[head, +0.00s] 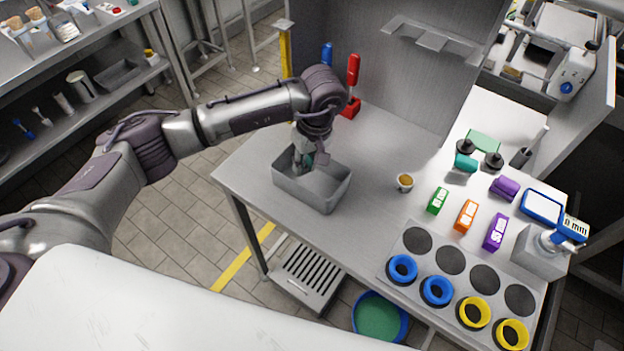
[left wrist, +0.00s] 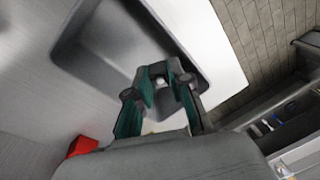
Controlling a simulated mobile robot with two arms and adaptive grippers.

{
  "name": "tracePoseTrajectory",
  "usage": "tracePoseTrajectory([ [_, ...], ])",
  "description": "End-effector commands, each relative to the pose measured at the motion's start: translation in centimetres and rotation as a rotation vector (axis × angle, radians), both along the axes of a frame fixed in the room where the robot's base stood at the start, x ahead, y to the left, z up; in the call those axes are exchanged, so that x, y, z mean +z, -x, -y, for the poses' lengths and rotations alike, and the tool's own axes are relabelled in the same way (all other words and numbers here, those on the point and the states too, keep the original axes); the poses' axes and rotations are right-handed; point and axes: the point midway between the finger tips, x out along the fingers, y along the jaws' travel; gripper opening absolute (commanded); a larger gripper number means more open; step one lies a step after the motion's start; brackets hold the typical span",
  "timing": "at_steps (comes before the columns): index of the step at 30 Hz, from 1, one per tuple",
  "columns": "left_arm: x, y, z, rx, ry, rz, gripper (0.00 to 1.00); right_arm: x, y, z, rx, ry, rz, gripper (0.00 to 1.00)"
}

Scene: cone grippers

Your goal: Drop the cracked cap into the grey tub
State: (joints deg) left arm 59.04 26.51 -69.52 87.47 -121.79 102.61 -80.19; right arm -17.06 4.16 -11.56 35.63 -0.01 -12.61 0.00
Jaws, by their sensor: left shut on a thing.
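The grey tub (head: 327,196) stands at the left edge of the metal table in the head view. Its inside fills the upper middle of the left wrist view (left wrist: 98,42). My left gripper (head: 303,161) points down into the tub's opening. In the left wrist view its green fingers (left wrist: 161,88) are closed around a small greyish thing, which I take to be the cap (left wrist: 162,96). The fingers hide most of it, and no crack can be made out. My right gripper is not in view.
A red-handled tool (head: 352,85) stands behind the tub. A small cup (head: 405,182), several coloured blocks and a rack (head: 403,295) with blue and yellow rings are to the right. The table between tub and cup is clear. A blue-rimmed bin (head: 380,318) stands below.

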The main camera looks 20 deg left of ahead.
Motion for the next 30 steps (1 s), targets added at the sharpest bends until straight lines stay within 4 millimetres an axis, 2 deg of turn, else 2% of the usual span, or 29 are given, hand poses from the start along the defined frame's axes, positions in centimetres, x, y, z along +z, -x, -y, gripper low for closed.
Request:
tracePoseTrajectory([
  [2,0.1,0.0,0.0,0.000,0.000,0.000,0.05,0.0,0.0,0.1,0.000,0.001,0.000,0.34],
  [3,0.1,0.0,0.0,0.000,0.000,0.000,0.22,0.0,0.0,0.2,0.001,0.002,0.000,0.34],
  [8,0.1,0.0,0.0,0.000,0.000,0.000,0.48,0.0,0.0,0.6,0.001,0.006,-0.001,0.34],
  [17,0.1,0.0,0.0,0.000,0.000,0.000,0.49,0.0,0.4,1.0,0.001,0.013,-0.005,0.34],
  [20,0.7,-0.1,0.1,-0.001,0.001,0.002,0.49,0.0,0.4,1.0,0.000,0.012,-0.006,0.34],
  [23,2.1,-0.2,0.3,-0.002,0.001,0.004,0.49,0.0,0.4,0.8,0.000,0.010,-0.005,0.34],
  [30,7.2,-0.4,1.2,-0.001,0.001,0.005,0.49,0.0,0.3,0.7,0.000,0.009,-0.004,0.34],
])
